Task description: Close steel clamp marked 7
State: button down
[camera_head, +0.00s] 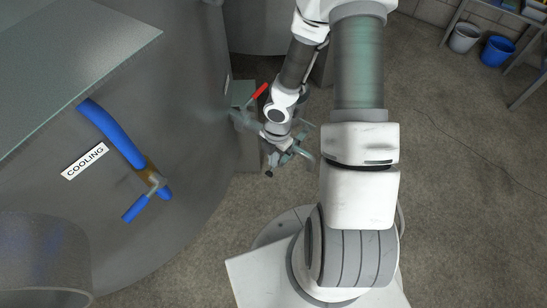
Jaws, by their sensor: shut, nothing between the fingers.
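A clamp with a red handle (260,91) shows left of my wrist, beside the big steel tank. The red handle slants up to the right. The grey metal below it is small and blurred, and my wrist hides part of it. I see no readable number 7, and I cannot tell whether the clamp is open or closed. My gripper (279,162) is below and right of the red handle, apart from it. It is shut and empty, and its fingers are small and partly covered by my own wrist.
The large steel tank (190,120) fills the left, with a "COOLING" label (85,161) and a blue-handled valve (150,178). A grey post (245,150) stands by the tank edge. A grey bucket (464,38) and a blue bucket (497,51) stand top right. The floor at right is clear.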

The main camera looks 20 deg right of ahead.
jog(key=shift+r+p, duration=0.15)
jog(key=shift+p, duration=0.25)
jog(key=shift+w+d+r+p, duration=0.1)
jog(key=shift+d+r+p, duration=0.1)
jog(key=shift+p, duration=0.6)
jog(key=shift+f, duration=0.1)
